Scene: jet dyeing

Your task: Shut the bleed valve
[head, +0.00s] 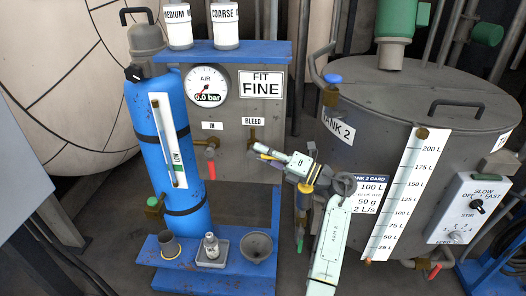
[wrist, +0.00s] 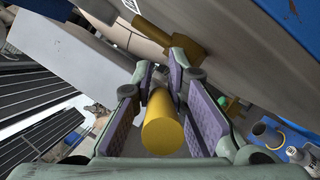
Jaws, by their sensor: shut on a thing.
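The bleed valve is a brass fitting (head: 252,142) on the grey panel, under the BLEED label (head: 253,121). My gripper (head: 266,153) is at this valve, reaching in from the right. In the wrist view, the valve's yellow handle (wrist: 172,125) lies between the two purple-padded fingers, and my gripper is shut on it. The brass valve body (wrist: 180,38) shows above the fingers. In the head view, my gripper hides most of the handle, so its exact angle is hard to tell.
The IN valve with a red handle (head: 211,170) hangs left of the bleed valve. The gauge (head: 208,84) reads 0.0 bar. A blue filter cylinder (head: 178,115) stands at left. A cup, bottle and funnel (head: 256,246) sit on the blue shelf below. Tank 2 (head: 400,120) stands right.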

